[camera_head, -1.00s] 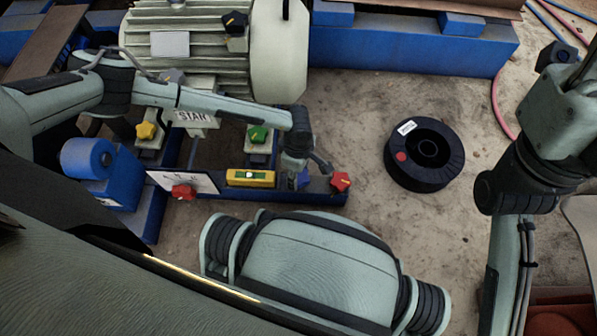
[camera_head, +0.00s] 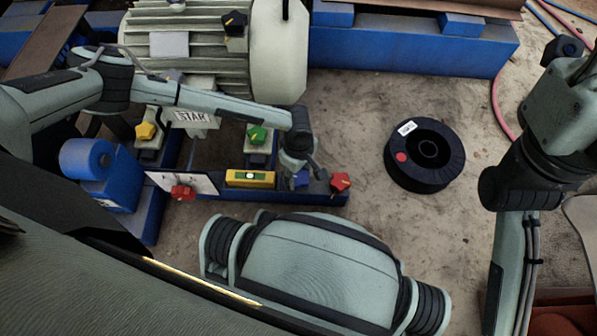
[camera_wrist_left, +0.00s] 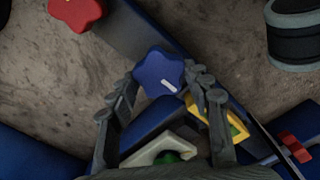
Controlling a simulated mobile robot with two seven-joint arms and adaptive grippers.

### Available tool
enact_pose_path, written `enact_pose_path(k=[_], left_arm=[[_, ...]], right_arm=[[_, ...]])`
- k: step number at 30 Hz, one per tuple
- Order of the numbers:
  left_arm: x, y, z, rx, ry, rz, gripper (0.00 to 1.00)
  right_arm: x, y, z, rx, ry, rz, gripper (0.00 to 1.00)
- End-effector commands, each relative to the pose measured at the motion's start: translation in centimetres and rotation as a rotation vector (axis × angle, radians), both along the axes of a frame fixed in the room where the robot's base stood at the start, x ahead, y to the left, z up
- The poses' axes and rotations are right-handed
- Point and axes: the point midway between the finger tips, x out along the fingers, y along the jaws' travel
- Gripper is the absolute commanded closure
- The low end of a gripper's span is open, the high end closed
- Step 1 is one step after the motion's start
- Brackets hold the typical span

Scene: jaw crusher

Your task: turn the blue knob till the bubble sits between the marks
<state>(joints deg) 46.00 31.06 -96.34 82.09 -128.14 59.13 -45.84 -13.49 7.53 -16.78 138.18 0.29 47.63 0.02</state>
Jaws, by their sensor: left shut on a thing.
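The blue knob (camera_head: 302,180) is at the right end of the blue rail, mostly hidden by my left gripper (camera_head: 303,172) in the head view. In the left wrist view, the blue knob (camera_wrist_left: 158,72) has a white pointer mark and sits between the fingertips of my left gripper (camera_wrist_left: 160,80), which is shut on it. The yellow spirit level (camera_head: 238,179) lies left of the knob, with a green vial (camera_head: 250,175). A pale bubble shows near the vial's middle; its exact place against the marks is too small to tell. My right gripper is out of view.
Red knobs (camera_head: 341,182) (camera_head: 182,192) stand on either side, with green (camera_head: 257,135) and yellow (camera_head: 146,131) knobs behind. A motor (camera_head: 190,45) stands at the back. A black reel (camera_head: 440,170) lies on the ground at right, with free ground around it.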

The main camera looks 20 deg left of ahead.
Motion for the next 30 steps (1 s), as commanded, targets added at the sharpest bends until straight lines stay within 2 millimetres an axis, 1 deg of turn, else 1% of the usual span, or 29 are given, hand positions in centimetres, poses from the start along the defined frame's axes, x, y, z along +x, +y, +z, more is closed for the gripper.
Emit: enact_pose_path(k=[1,5,6,14,17,20,30], left_arm=[[0.0,-0.2,0.0,-0.003,0.0,-0.001,0.48],[0.0,-0.1,0.0,-0.002,0.0,0.0,0.31],[0.0,-0.1,0.0,-0.002,0.0,0.0,0.3],[0.0,0.0,0.1,-0.001,0.0,0.001,0.3],[0.0,-0.1,0.6,-0.001,-0.001,0.0,0.3],[0.1,0.0,2.0,-0.002,-0.002,0.001,0.3],[0.1,-0.1,9.1,-0.003,-0.002,0.0,0.3]], right_arm=[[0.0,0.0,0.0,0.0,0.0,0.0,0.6],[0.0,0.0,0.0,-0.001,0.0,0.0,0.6],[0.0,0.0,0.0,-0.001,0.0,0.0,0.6],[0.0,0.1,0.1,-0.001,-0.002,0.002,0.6],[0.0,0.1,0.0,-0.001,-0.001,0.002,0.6],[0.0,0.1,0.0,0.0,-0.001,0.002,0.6],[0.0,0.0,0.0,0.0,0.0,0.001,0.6]])
